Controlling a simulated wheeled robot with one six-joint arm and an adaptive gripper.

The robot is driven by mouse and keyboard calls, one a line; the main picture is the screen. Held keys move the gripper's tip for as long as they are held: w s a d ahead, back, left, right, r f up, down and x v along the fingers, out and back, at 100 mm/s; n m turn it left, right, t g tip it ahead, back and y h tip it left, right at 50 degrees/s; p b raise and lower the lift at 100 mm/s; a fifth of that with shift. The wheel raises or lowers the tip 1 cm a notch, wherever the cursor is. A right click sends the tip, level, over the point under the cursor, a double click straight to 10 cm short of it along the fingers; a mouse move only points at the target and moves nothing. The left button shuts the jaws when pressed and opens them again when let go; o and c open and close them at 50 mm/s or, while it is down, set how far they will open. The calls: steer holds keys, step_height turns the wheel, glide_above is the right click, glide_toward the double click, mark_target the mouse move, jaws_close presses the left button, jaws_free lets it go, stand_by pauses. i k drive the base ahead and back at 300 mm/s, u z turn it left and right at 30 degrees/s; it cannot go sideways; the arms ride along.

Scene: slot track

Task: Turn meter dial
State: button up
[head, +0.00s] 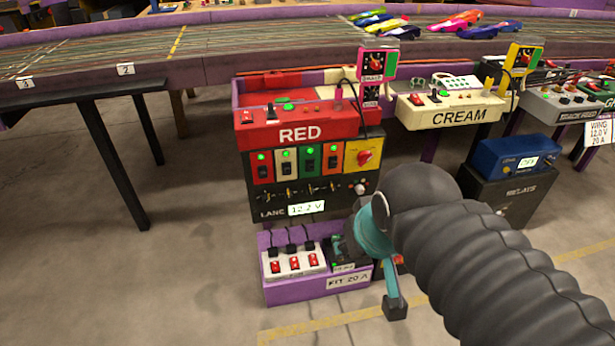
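The RED station (300,133) stands under the track edge, with a dark switch panel (275,190) on its front. A red dial on a yellow plate (364,156) sits at the panel's upper right. Below it is a small pale knob (360,189). A "LANE" display (306,208) appears to read 12.2 V. I cannot tell which of these the task calls the meter dial. My gripper (394,300) is below and right of the panel, apart from both dials in the picture.
A purple tray (310,293) with a power strip (294,264) sits low beside my gripper. The CREAM station (455,112) and a blue box (515,158) on a dark relay cabinet (520,195) stand at right. Black table legs (112,165) are at left; floor in front is open.

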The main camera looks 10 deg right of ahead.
mark_target(360, 190)
steer(key=u, duration=1)
steer(key=k, duration=0.8)
steer(key=z, duration=1.55)
steer(key=i, duration=0.5)
